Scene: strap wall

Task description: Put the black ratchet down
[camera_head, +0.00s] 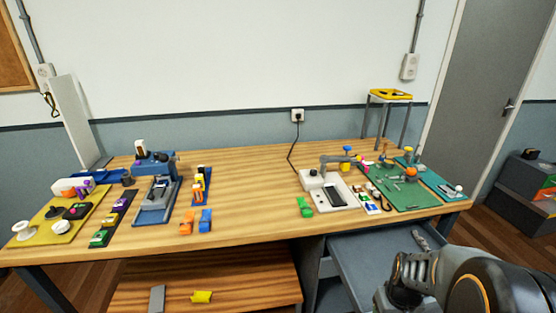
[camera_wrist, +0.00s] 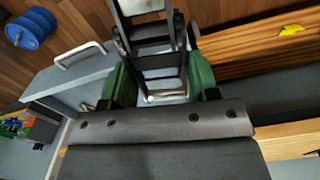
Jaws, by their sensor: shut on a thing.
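In the wrist view my gripper (camera_wrist: 160,76) is shut on the black ratchet (camera_wrist: 153,47), a dark, frame-like piece with cross bars. It sits between the two green finger pads and reaches past them toward the top edge. A grey tray-like surface (camera_wrist: 68,77) with a pale handle lies below and to the left of it. I cannot tell how high the ratchet is above that surface. In the head view my arm fills the lower right corner, in front of the grey drawer or cart top (camera_head: 366,255); the gripper's fingers and the ratchet cannot be made out there.
The wooden workbench (camera_head: 250,222) holds a yellow mat (camera_head: 40,232), a blue press-like device (camera_head: 155,185), a white device (camera_head: 331,193) and a green mat (camera_head: 408,197). Bare wood remains in the bench middle. A yellow piece (camera_head: 202,297) lies on the lower shelf.

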